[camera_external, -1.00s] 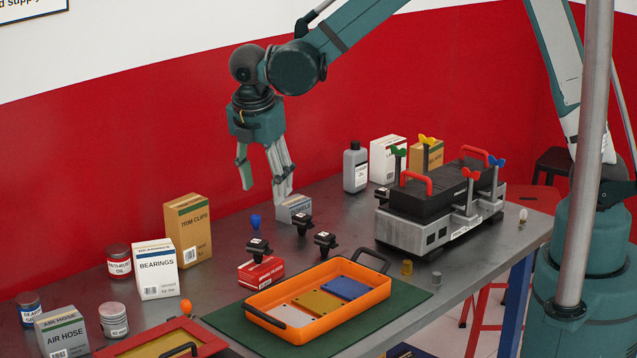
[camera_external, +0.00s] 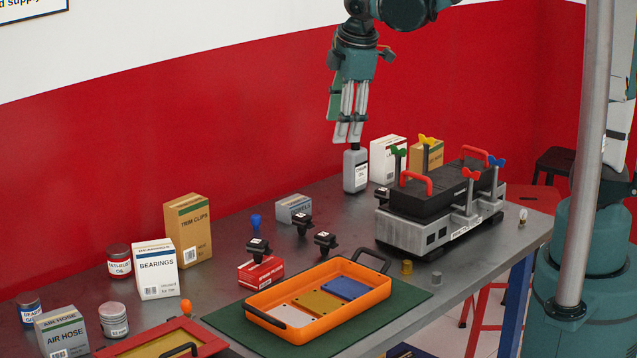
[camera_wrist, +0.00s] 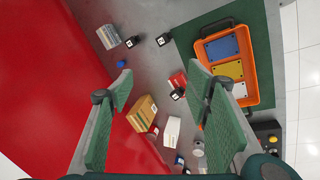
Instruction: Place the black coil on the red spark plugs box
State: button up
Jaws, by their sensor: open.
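The red spark plugs box (camera_external: 262,274) lies on the table left of the orange tray; it also shows in the wrist view (camera_wrist: 178,79). A black coil (camera_external: 258,246) is at the box's back left edge; I cannot tell whether it rests on the box or stands behind it. Two more black coils, one farther back (camera_external: 303,222) and one nearer the tray (camera_external: 325,240), stand on the bare table right of the box. Another black coil (camera_external: 381,196) is at the left end of the engine trainer. My gripper (camera_external: 347,132) is open and empty, high above the table near the grey bottle.
The orange tray (camera_external: 257,315) sits on a green mat. The engine trainer (camera_external: 440,205) with upright coloured handles stands at the right. A grey bottle (camera_external: 356,172), towels box (camera_external: 294,209), blue piece (camera_external: 256,222) and trim clips box (camera_external: 188,228) stand along the back.

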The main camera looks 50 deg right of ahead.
jog(key=s+d+r+m+t, duration=0.3)
jog(key=s+d+m+t, duration=0.1)
jog(key=s+d+m, duration=0.8)
jog(key=s+d, duration=0.3)
jog(key=s, duration=0.3)
jog(key=shift+d+m+y, duration=0.2)
jog(key=shift+m+y, duration=0.2)
